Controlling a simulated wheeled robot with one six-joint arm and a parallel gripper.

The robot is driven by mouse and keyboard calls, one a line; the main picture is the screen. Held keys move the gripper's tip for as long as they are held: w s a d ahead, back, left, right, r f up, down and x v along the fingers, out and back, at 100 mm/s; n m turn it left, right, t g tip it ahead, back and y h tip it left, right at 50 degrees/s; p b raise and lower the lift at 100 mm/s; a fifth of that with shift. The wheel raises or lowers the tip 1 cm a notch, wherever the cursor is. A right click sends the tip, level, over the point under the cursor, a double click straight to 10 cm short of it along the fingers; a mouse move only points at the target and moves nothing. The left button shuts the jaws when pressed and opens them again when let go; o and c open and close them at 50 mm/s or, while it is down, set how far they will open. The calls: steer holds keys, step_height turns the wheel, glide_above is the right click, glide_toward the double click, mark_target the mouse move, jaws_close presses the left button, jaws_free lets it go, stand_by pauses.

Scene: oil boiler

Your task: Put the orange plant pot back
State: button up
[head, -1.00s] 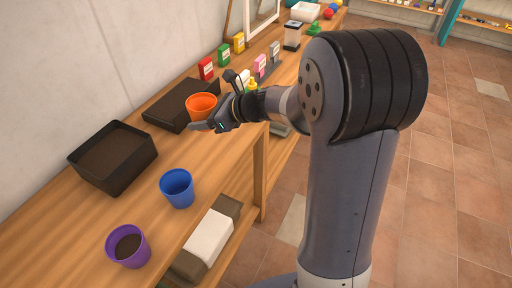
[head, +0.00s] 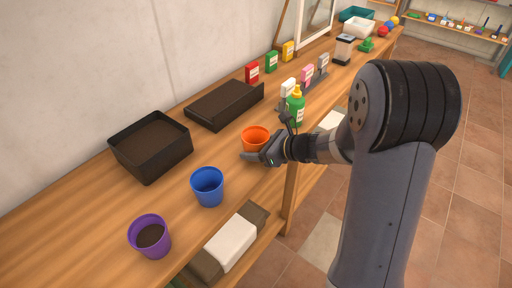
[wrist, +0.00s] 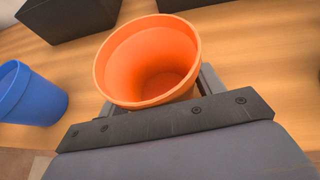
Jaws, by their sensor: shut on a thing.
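The orange plant pot (head: 255,135) is upright at the front part of the wooden bench, to the right of and behind the blue pot (head: 207,187). My gripper (head: 256,156) is shut on the orange pot, with its fingers around the pot's sides. In the wrist view the orange pot (wrist: 150,55) is empty and fills the space between the fingers of my gripper (wrist: 158,95). The pot is at or just above the bench top; its base is hidden, so I cannot tell if it touches. A purple pot (head: 150,236) with soil stands at the front left.
A soil-filled black tray (head: 152,170) and a dark flat tray (head: 224,105) lie behind the pots. A green bottle (head: 296,108) stands close behind my gripper. Several seed boxes (head: 271,61) stand farther back. Bare bench (head: 165,197) shows left of the blue pot.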

steer(key=shift+f, duration=0.2)
steer(key=o, duration=1.1)
steer(key=shift+r, duration=0.1)
steer(key=shift+r, duration=0.15)
steer(key=shift+d+r, duration=0.15)
steer(key=v, duration=1.1)
steer(key=shift+s+d+p, duration=0.25)
steer(key=shift+p, duration=0.1)
